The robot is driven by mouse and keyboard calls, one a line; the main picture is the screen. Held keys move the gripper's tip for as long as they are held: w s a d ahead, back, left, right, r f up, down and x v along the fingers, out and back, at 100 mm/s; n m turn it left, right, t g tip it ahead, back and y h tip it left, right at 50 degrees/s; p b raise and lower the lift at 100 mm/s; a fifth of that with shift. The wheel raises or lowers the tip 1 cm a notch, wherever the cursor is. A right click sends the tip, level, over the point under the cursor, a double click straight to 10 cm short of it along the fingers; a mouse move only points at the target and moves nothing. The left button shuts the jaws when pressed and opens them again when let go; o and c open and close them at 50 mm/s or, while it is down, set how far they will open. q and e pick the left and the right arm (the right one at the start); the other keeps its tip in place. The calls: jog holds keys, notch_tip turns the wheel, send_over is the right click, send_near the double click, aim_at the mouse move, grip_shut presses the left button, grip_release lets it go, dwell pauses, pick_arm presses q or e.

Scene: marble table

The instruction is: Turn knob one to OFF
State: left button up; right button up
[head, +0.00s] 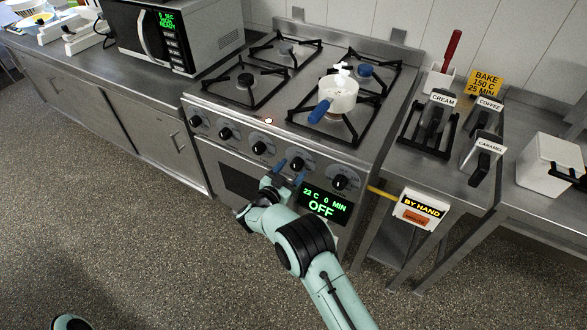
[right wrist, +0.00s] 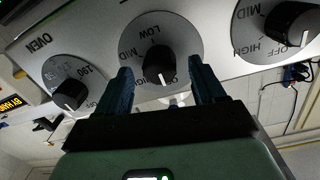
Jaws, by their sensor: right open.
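The stove's front panel carries a row of black knobs on round grey dials. My right gripper (head: 290,172) is open at the fourth knob from the left (head: 298,164). In the right wrist view my gripper's fingers (right wrist: 163,82) stand apart, either side of this middle knob (right wrist: 158,62), without a visible grip. Its white mark points down in that view; LOW and MID show on its dial, the lower lettering is unclear. I cannot tell which knob is number one. The oven knob (right wrist: 70,92) is at left in the wrist view, another knob (right wrist: 290,22) at right.
A white pot (head: 341,95) with a blue handle stands on the stove's front right burner. The display (head: 324,203) reads OFF. A BY HAND box (head: 420,209) is right of the stove. A microwave (head: 175,35) is at the left; labelled holders are at the right.

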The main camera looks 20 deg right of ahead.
jog(key=v, duration=1.1)
jog(key=shift+s+a, duration=0.25)
jog(key=shift+a, duration=0.05)
jog(key=s+d+f+n+g+y+p, duration=0.1)
jog(key=s+d+f+n+y+p, duration=0.15)
jog(key=s+f+y, duration=0.45)
jog(key=s+d+f+n+g+y+p, duration=0.1)
jog(key=s+d+f+n+y+p, duration=0.2)
jog(key=f, duration=0.9)
jog(key=s+a+n+g+y+p, duration=0.1)
jog(key=s+a+g+y, duration=0.1)
jog(key=s, duration=0.7)
jog(key=s+a+n+g+y+p, duration=0.1)
jog(key=s+a+g+y, duration=0.2)
jog(key=s, duration=0.6)
jog(key=s+a+n+g+y+p, duration=0.1)
jog(key=s+g, duration=0.3)
jog(key=s, duration=0.5)
jog(key=shift+s+a+f+y, duration=0.35)
jog(key=shift+a+f+y, duration=0.05)
jog(key=shift+a+y, duration=0.4)
